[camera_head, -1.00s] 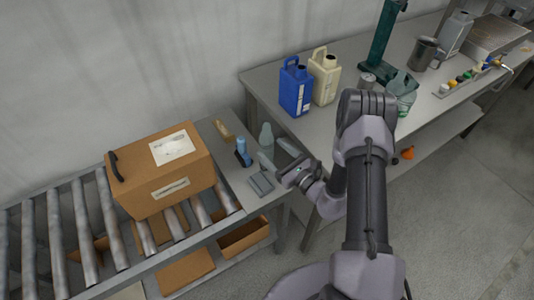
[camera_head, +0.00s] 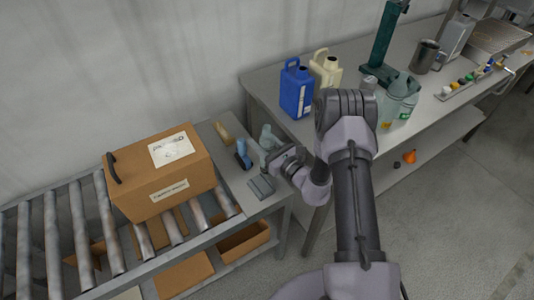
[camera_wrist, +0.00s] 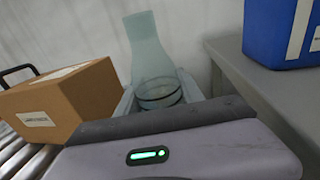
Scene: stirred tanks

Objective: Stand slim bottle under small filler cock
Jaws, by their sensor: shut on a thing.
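The slim bottle (camera_head: 266,136) is pale green and translucent. It appears upright on the small side table, and its lower part is hidden by my gripper. My gripper (camera_head: 271,153) is shut on it from the right front side. In the wrist view the bottle (camera_wrist: 149,50) rises between my gripper's fingers (camera_wrist: 158,98), with a dark ring visible low on it.
A blue jug (camera_head: 296,90) and cream jug (camera_head: 326,70) stand on the long bench. Clear jugs (camera_head: 406,98), a green stand (camera_head: 379,45) and a steel mug (camera_head: 426,56) are farther right. A cardboard box (camera_head: 150,198) sits on the rollers at left.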

